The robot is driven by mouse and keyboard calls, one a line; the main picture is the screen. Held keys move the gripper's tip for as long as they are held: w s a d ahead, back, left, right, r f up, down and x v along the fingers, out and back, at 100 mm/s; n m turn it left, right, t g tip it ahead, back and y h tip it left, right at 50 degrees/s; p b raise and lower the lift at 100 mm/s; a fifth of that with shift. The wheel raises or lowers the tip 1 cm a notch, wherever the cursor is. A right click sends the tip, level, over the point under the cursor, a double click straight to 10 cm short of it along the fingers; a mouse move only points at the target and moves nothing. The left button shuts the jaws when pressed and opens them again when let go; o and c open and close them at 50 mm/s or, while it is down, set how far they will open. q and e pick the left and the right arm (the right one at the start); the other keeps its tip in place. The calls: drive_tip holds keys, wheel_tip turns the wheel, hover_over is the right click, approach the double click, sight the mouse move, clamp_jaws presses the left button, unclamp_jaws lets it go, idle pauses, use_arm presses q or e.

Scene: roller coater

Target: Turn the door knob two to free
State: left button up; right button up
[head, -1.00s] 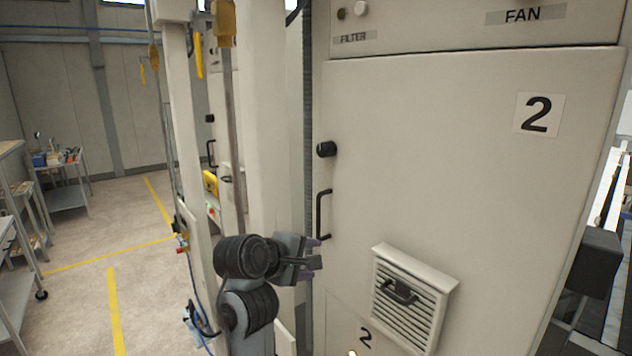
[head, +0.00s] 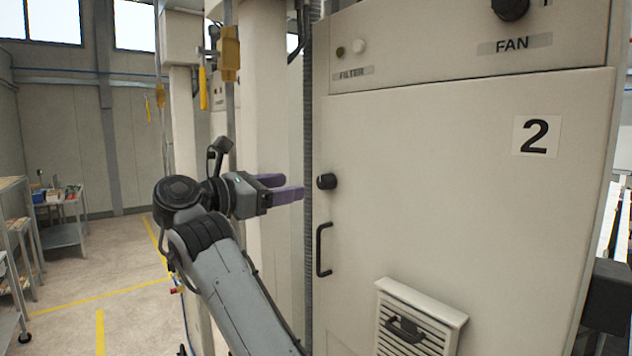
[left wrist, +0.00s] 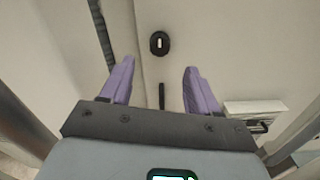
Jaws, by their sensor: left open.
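The black door knob (head: 327,181) sits near the left edge of the cream door panel marked 2 (head: 450,190), above a black vertical handle (head: 323,250). My left gripper (head: 296,188) is just left of the knob, apart from it, with its purple fingers pointing at it. In the left wrist view, the knob (left wrist: 159,43) lies ahead of and between the two open fingers (left wrist: 158,78), with a pale mark upright on its face. Nothing is between the fingers. My right gripper is not in view.
A louvred vent box (head: 420,318) with a black handle juts out low on the door. A FILTER and FAN panel (head: 430,45) is above. A ribbed conduit (head: 308,110) runs beside the door's left edge. Shelves and yellow-lined floor lie far left.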

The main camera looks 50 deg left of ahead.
sight(321, 183)
use_arm(q)
drive_tip(key=w+p, duration=0.1)
drive_tip(key=w, duration=0.2)
drive_tip(key=w+p, duration=0.1)
drive_tip(key=w, duration=0.1)
drive_tip(key=w+d+p, duration=0.1)
drive_tip(key=w, duration=0.2)
drive_tip(key=shift+w, duration=0.3)
drive_tip(key=shift+c, duration=0.2)
drive_tip(key=c, duration=1)
drive_tip(key=shift+f+m+b, duration=0.25)
drive_tip(key=shift+m+b, duration=0.45)
drive_tip(key=shift+b, duration=0.45)
drive_tip(key=m+b, duration=1.1)
drive_tip(key=m, duration=0.1)
drive_tip(key=m+b, duration=0.2)
drive_tip(key=m, duration=0.1)
drive_tip(key=shift+m, duration=0.4)
drive_tip(key=shift+m+b, duration=0.35)
drive_tip(key=shift+m, duration=0.05)
drive_tip(key=shift+d+r, duration=0.1)
